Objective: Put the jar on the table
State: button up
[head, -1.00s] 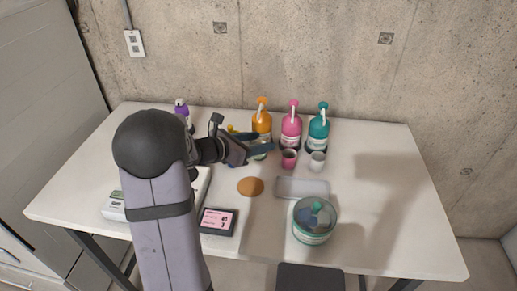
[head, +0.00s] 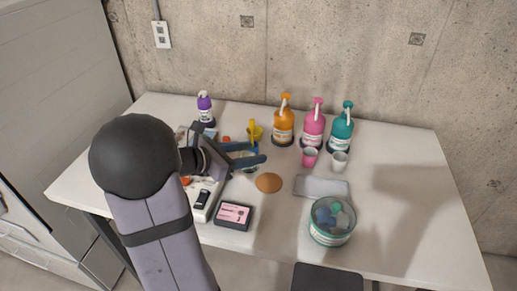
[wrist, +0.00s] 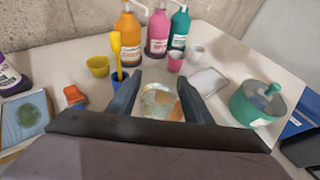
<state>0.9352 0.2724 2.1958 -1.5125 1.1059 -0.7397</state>
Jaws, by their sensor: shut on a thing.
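My gripper (head: 256,155) is over the left-middle part of the white table (head: 400,235). In the wrist view its two dark fingers (wrist: 160,100) are shut on a clear glass jar (wrist: 159,105), which sits between them. The jar has pale and orange tones showing in or through it. In the head view the fingers mostly hide the jar. I cannot tell whether its base touches the table.
Orange (head: 284,124), pink (head: 313,128) and teal (head: 341,131) pump bottles stand at the back. Pink (head: 310,158) and white (head: 339,162) cups stand before them. A brown disc (head: 269,183), grey tray (head: 322,187) and teal-banded tub (head: 332,224) lie nearer. The table's right side is clear.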

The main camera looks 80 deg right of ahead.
jog(key=w+a, duration=0.4)
jog(key=a, duration=0.1)
jog(key=shift+b, duration=0.35)
jog(key=shift+w+a, duration=0.1)
dwell(0.5)
